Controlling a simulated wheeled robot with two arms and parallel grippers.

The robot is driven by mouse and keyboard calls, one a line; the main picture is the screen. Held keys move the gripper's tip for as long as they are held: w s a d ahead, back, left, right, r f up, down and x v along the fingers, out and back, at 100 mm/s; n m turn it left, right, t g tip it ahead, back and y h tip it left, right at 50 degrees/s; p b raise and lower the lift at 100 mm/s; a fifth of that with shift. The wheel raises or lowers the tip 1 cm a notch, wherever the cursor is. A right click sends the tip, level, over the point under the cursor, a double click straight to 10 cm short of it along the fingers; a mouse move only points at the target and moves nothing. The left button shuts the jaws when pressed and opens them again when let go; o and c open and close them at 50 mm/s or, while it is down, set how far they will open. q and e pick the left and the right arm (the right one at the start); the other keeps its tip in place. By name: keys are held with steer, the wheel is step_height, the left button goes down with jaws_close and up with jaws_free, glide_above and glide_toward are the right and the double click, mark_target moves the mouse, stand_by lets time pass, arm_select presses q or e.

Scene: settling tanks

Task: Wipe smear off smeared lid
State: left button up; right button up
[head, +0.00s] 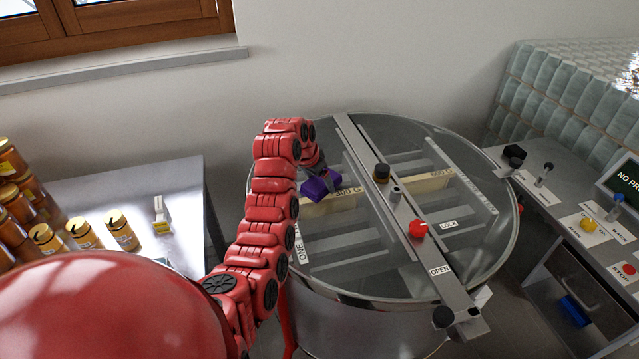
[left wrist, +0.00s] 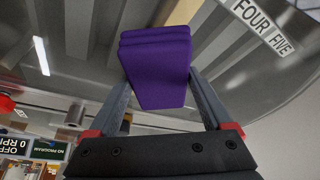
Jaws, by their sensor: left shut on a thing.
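The round, clear lid (head: 470,238) covers a large metal tank in the middle of the head view, with slatted frames visible under it. My left gripper (head: 326,178) is over the left back part of the lid, shut on a folded purple cloth (head: 316,188). The cloth also shows between the two fingers in the left wrist view (left wrist: 157,72), with the lid's glassy surface behind it. I cannot tell whether the cloth touches the lid. I cannot make out a smear; the arm and cloth hide part of the lid. My right gripper is not in view.
A steel table (head: 172,190) with honey jars (head: 121,231) stands left. A control desk (head: 560,186) stands right. A wall is close behind.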

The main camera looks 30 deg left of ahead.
arm_select(q)
steer(key=shift+r, duration=2.75)
steer(key=shift+w+r, duration=0.1)
steer(key=shift+r, duration=0.5)
steer(key=shift+r+p, duration=0.35)
steer(key=shift+r, duration=0.6)
